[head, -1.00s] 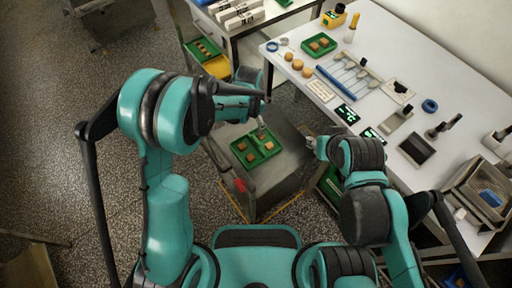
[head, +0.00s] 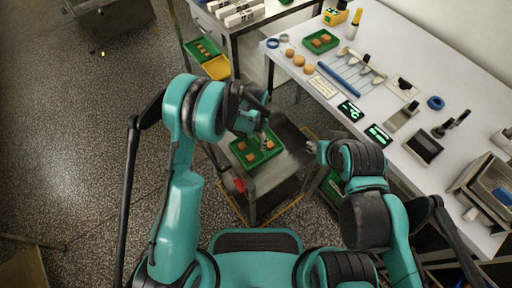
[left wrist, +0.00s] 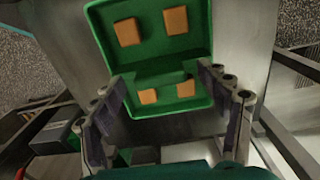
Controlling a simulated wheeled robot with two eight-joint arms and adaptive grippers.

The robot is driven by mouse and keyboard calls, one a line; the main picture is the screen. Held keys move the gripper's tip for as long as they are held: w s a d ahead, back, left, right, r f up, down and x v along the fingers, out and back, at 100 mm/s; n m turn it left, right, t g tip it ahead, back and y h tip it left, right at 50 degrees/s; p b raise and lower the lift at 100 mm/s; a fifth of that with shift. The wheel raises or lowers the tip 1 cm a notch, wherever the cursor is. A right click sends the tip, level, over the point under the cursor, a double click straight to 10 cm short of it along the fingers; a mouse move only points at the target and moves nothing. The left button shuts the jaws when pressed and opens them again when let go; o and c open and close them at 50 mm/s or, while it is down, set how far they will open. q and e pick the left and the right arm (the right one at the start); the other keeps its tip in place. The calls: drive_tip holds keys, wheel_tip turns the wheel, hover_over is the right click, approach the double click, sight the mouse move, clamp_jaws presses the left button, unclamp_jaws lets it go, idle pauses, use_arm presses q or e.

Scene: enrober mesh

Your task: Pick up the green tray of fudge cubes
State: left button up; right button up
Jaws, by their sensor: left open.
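The green tray (head: 263,157) holds several brown fudge cubes and lies flat on a grey metal cart top (head: 290,160). My left gripper (head: 262,136) is over the tray's far part and hides some of it. In the left wrist view, the tray (left wrist: 150,55) has a raised divider with cubes on both sides. The left gripper's fingers (left wrist: 163,82) stand apart near the tray's near end, one on each side, with nothing clamped between them. My right gripper (head: 313,147) is by the cart's right edge; its fingers are too small to read.
A white table (head: 440,85) on the right carries another green tray (head: 320,42), round brown pieces, tools and small displays. A shelf at the upper left holds a green tray (head: 203,50) and a yellow bin (head: 216,67). Open speckled floor lies left of the cart.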

use_arm(q)
clamp_jaws()
drive_tip(key=shift+r, duration=0.1)
